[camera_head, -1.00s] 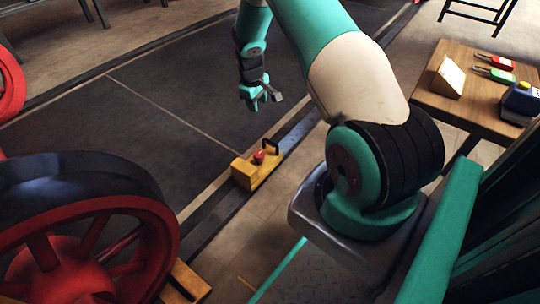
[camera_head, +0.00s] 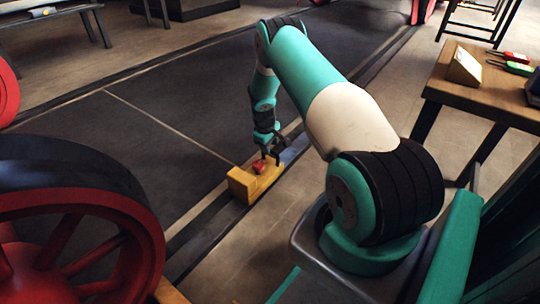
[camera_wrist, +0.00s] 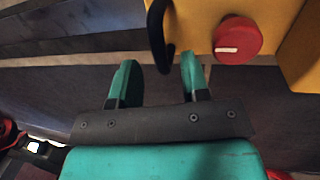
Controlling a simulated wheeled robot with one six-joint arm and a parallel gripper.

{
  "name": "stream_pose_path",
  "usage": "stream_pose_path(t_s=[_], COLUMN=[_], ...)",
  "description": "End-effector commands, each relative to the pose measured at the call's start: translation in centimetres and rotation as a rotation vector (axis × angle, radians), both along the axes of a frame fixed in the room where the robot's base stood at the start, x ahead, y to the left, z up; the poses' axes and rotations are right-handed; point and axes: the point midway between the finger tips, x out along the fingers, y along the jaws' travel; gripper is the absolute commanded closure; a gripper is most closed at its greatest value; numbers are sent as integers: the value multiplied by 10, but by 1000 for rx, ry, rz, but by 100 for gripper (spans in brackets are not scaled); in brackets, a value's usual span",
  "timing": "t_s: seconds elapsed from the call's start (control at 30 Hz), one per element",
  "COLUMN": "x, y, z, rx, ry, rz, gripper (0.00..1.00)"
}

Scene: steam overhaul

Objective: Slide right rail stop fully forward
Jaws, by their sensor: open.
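The rail stop (camera_head: 243,186) is a yellow block with a red knob (camera_head: 259,167) on top, seated on the dark rail strip in the head view. My gripper (camera_head: 272,154) is lowered at its far end, by the handle. In the wrist view the rail stop (camera_wrist: 285,14) fills the upper right, with its red knob (camera_wrist: 237,40). Its black curved handle (camera_wrist: 157,30) reaches down to between the tips of my open gripper (camera_wrist: 159,66). I cannot tell whether the fingers touch it.
A large red-spoked wheel (camera_head: 75,215) stands on the left, near the same rail (camera_head: 205,232). A wooden table (camera_head: 480,90) with small tools is at the right. The rail beyond the stop looks clear, and the dark floor (camera_head: 130,150) beside it is open.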

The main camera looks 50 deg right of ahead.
Motion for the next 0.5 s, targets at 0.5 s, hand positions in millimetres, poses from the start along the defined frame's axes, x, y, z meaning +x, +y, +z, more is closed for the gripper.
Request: stream_pose_path(t_s=[0.5], x=[0], y=[-5], z=[-20], rx=[0], ry=[0], rz=[-1], gripper=[58])
